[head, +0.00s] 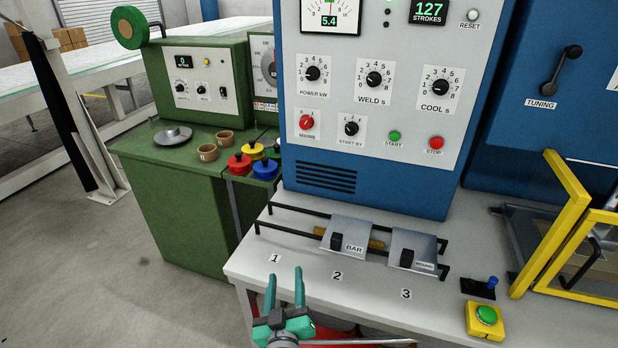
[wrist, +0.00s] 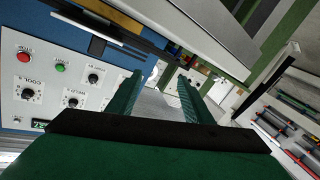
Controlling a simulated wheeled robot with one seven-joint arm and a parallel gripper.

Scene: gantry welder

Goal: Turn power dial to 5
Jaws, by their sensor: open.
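The power dial (head: 312,74) is a black knob on a white plate marked "POWER kW", with a scale running from 0 to 8. It sits at the upper left of the blue cabinet's grey panel in the head view. Its pointer is too small to read surely. My gripper (head: 285,275) has teal fingers and is open and empty, low in front of the white bench, well below and apart from the dial. In the wrist view, the open fingers (wrist: 161,80) point past the tilted panel, and the power dial cannot be made out there.
The weld dial (head: 374,79) and cool dial (head: 435,87) are right of the power dial. A red mains knob (head: 307,122) is below it. Sliding plates on rails (head: 347,241) lie on the bench (head: 330,285) below the panel. A yellow guard frame (head: 568,180) stands at right.

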